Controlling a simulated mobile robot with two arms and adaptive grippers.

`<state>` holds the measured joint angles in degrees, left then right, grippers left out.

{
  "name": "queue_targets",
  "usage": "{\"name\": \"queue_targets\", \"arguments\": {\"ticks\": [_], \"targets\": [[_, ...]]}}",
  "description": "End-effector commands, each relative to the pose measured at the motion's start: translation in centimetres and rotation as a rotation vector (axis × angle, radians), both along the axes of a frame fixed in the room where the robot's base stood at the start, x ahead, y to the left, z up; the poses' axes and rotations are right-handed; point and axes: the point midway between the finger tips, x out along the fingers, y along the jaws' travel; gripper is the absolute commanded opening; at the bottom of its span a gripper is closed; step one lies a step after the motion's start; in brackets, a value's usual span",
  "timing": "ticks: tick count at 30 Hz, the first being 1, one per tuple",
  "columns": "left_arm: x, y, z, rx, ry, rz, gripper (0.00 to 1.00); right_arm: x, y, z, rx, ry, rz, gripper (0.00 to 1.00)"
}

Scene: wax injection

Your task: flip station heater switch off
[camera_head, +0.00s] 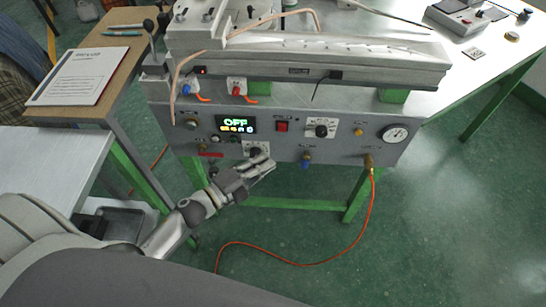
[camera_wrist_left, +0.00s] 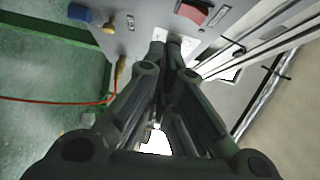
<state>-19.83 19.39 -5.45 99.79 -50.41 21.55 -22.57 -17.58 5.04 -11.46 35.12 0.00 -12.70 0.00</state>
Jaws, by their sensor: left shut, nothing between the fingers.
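The grey control panel (camera_head: 340,148) of the wax injection station faces me. I cannot read any label on the switch. In the left wrist view a red switch (camera_wrist_left: 193,12) shows just beyond the fingertips, up and to the right. My left gripper (camera_head: 268,165) is shut and empty, at the panel's lower part, below and left of the red switch. Its fingers (camera_wrist_left: 171,45) are together in the left wrist view. My right gripper is not in view.
Green floor (camera_head: 450,230) is free at lower right.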

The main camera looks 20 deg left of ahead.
Motion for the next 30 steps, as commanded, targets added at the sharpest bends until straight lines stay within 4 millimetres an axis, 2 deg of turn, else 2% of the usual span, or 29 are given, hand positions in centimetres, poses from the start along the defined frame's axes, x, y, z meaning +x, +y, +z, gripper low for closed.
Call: {"name": "queue_targets", "arguments": {"ticks": [1,4,10,19,30], "targets": [[-0.9,0.4,-0.4,0.0,0.004,-0.001,0.0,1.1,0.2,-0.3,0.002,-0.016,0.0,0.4],[-2.3,1.2,-0.6,0.0,0.003,-0.001,0.0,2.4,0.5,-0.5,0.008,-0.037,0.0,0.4],[-4.0,2.1,-0.6,-0.001,0.002,-0.001,0.0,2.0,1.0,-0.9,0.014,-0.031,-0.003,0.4],[-4.4,2.3,-0.6,-0.001,-0.001,-0.001,0.0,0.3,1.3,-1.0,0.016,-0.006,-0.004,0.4],[-4.4,2.3,-0.6,-0.001,0.0,-0.001,0.0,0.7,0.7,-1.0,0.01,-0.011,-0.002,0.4]]}}
